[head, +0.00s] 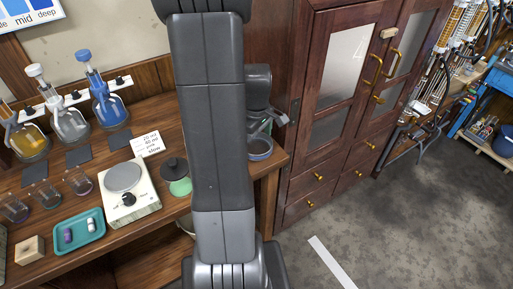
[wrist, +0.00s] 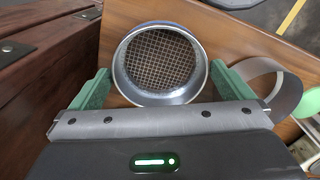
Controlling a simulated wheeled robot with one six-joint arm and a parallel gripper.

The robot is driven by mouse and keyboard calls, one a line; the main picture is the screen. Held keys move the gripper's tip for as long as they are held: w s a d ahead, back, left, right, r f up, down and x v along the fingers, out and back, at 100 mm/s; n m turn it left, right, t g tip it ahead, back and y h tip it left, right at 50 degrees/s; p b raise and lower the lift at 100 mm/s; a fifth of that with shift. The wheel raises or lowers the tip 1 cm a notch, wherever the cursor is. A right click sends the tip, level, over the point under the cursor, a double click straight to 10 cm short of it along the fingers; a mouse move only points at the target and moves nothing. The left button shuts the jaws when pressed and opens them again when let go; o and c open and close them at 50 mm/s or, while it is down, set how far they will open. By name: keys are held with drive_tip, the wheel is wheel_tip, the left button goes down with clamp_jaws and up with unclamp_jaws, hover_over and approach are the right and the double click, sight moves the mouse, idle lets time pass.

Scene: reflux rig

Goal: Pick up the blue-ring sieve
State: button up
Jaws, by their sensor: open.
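The blue-ring sieve (wrist: 158,58) is a round metal ring with a square wire mesh and a bluish rim. In the wrist view it lies between the two green fingers of my gripper (wrist: 163,82), which are apart with one on each side of it. I cannot tell whether either finger touches the ring. In the head view the sieve (head: 261,154) is at the right end of the wooden bench, partly hidden by my arm and the gripper above it.
A dark wooden cabinet (head: 335,110) stands close to the right of the bench. A teal tray (head: 61,249), flasks and beakers are farther left.

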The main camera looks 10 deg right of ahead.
sight(257, 148)
drive_tip(key=shift+f, duration=0.7)
drive_tip(key=c, duration=0.8)
drive_tip(key=shift+o, duration=0.2)
wheel_tip(257, 148, up, 10)
drive_tip(key=shift+r, duration=0.15)
wheel_tip(257, 148, up, 4)
drive_tip(key=p, duration=0.3)
drive_tip(key=shift+p, duration=0.35)
